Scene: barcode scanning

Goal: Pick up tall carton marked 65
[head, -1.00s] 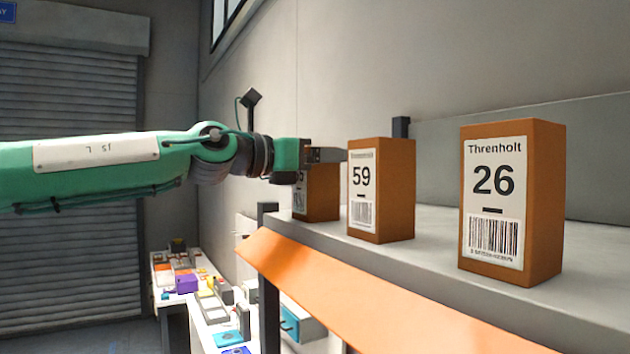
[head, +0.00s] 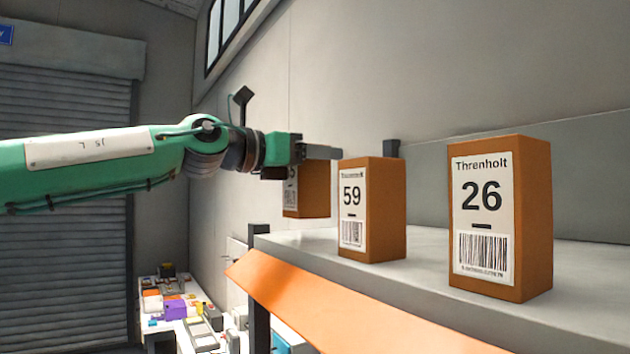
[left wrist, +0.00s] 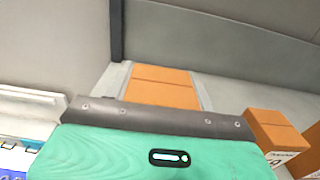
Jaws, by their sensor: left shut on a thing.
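The held tall orange-brown carton (head: 315,190) hangs above the far end of the grey shelf, upright, with a gap beneath it. Its white label is mostly covered by my gripper; only the end of a number, like a 5, and part of a barcode show. My left gripper (head: 308,154) is shut on its upper part. In the left wrist view the carton's orange top (left wrist: 162,86) shows just beyond the grey gripper edge. My right gripper is not in view.
A carton marked 59 (head: 385,212) stands close to the right of the held one. A carton marked 26 (head: 525,220) stands nearer on the shelf (head: 420,262). An orange sloped panel (head: 330,305) runs along the shelf front. A cluttered table (head: 170,310) is below left.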

